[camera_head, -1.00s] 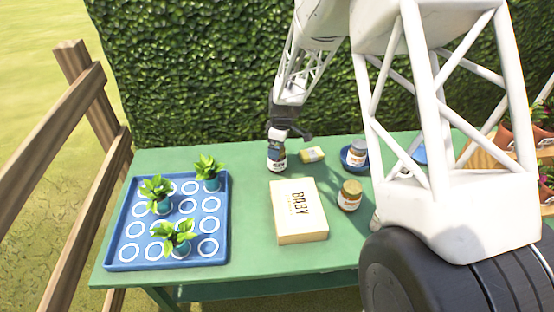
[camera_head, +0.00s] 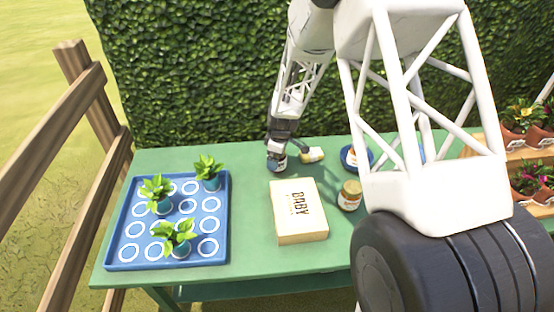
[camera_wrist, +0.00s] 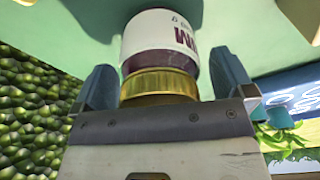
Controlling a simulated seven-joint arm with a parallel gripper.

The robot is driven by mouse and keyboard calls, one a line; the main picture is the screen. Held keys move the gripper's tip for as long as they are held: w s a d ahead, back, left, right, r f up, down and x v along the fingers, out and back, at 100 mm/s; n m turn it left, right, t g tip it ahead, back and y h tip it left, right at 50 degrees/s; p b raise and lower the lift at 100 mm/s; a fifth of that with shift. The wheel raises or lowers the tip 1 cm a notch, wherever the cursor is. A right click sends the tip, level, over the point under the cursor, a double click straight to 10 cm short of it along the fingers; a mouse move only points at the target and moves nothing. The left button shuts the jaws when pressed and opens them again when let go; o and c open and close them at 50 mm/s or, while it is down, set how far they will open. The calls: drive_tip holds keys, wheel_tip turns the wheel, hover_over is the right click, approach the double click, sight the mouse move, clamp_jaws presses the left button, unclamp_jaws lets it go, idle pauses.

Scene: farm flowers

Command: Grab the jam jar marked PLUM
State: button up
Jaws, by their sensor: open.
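A jar with a gold lid, dark purple contents and a white label (camera_wrist: 155,38) stands in the wrist view. Part of a purple word ending in M shows upside down on the label; the rest is turned out of sight. My gripper (camera_wrist: 165,73) is open, with one finger on each side of the jar near its lid. Contact cannot be told. In the head view my gripper (camera_head: 277,151) is down over this jar (camera_head: 277,165) at the back of the green table, covering its top.
A cream box (camera_head: 298,212) lies in front of the jar. Another gold-lidded jar (camera_head: 349,197) stands to its right. A small yellow item (camera_head: 312,155) and a blue dish (camera_head: 351,159) are at the back. A blue tray (camera_head: 125,253) holds potted plants at left.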

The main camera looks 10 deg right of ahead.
idle(0.3)
drive_tip(key=c, duration=1.2)
drive_tip(key=shift+r, duration=0.15)
drive_tip(key=shift+r, duration=4.95)
